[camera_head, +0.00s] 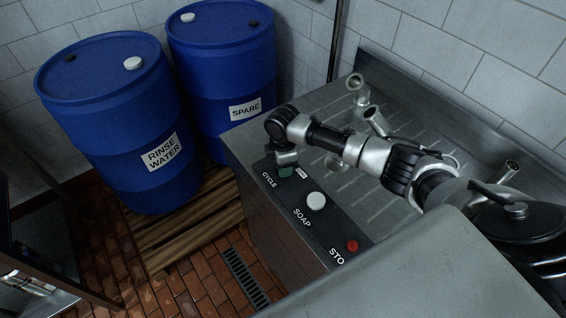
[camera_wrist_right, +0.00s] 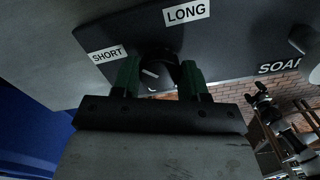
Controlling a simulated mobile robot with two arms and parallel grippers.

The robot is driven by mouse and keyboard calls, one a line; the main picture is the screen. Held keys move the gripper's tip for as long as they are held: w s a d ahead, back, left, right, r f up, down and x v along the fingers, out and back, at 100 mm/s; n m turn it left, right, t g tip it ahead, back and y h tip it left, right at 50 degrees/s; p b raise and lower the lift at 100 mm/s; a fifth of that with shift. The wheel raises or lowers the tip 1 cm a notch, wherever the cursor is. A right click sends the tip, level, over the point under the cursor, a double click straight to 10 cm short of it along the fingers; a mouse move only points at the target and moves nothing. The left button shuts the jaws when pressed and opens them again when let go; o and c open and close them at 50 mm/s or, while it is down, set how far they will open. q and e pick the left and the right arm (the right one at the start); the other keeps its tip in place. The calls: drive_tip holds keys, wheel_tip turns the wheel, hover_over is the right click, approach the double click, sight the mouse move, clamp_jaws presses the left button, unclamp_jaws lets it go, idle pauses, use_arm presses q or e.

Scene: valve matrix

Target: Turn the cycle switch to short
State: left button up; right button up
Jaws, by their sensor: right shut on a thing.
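The cycle switch (camera_wrist_right: 158,73) is a dark knob on the black control panel (camera_head: 323,230). A SHORT label (camera_wrist_right: 107,54) is left of it and a LONG label (camera_wrist_right: 186,12) is above it in the wrist view. My right gripper (camera_wrist_right: 159,82) is shut on the knob, with one green finger on each side. In the head view my right gripper (camera_head: 287,171) is at the CYCLE end of the panel and hides the knob. A short pale mark shows low on the knob, but I cannot tell clearly which label it points to. My left gripper is not in view.
A white SOAP button (camera_head: 316,201) and a red stop button (camera_head: 352,246) are along the same panel. The metal sink counter (camera_head: 300,100) lies behind it. Two blue drums, RINSE WATER (camera_head: 115,110) and SPARE (camera_head: 225,70), stand on a wooden pallet (camera_head: 185,235) at left.

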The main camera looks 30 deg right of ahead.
drive_tip(key=shift+w+r+n, duration=0.1)
drive_tip(key=shift+n, duration=0.2)
drive_tip(key=o, duration=0.9)
wheel_tip(320, 180, up, 11)
drive_tip(key=shift+f+b, duration=0.1)
drive_tip(key=shift+b, duration=0.95)
drive_tip(key=shift+f, duration=0.1)
